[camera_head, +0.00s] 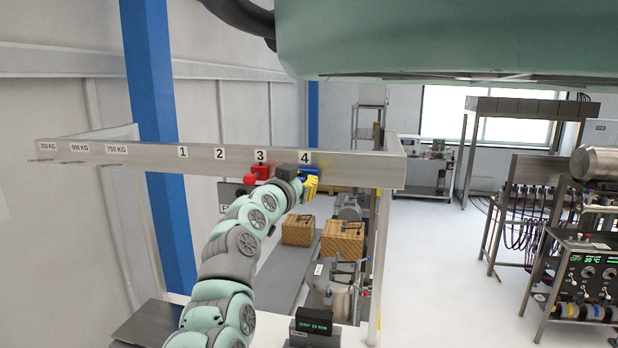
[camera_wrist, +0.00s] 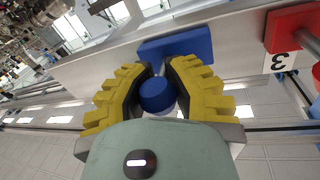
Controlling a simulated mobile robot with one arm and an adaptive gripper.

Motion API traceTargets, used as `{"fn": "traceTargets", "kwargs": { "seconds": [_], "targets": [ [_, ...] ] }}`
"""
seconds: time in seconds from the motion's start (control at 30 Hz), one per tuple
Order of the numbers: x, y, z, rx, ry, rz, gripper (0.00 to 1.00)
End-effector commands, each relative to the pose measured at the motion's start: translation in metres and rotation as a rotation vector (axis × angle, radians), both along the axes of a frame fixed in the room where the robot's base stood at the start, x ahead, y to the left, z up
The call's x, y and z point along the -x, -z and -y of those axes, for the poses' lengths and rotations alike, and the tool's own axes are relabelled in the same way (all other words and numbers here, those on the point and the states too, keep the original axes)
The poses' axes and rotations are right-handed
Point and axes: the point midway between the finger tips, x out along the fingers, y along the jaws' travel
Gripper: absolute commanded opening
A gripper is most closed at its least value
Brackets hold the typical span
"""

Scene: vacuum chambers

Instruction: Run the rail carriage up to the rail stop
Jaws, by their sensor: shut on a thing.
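The rail (camera_head: 216,156) is a long grey beam with labels 1 to 4 along its face. A blue block (camera_head: 309,172) sits on the rail under label 4. In the wrist view the blue block (camera_wrist: 178,46) has a round blue knob (camera_wrist: 157,95) in front of it. My gripper (camera_head: 311,185), with yellow ribbed fingers, is shut on the knob; in the wrist view the fingers (camera_wrist: 158,92) flank it on both sides. A red block (camera_head: 261,172) sits under label 3, apart from the blue block. I cannot tell by name which is carriage or stop.
Labels of 250, 500 and 750 KG (camera_head: 116,149) mark the rail's left end, with thin pegs below. A blue column (camera_head: 158,120) stands behind. Wooden crates (camera_head: 342,240) stand under the rail. A small display box (camera_head: 314,321) reads GAP 10 MM or similar.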

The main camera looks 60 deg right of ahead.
Motion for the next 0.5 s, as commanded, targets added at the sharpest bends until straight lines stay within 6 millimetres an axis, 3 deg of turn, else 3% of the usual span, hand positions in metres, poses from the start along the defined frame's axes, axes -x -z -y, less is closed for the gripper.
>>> {"fn": "traceTargets", "kwargs": {
  "seconds": [0.5],
  "targets": [
    [-0.0049,0.0026,0.0025,0.014,0.008,-0.002,0.00]
  ]
}}
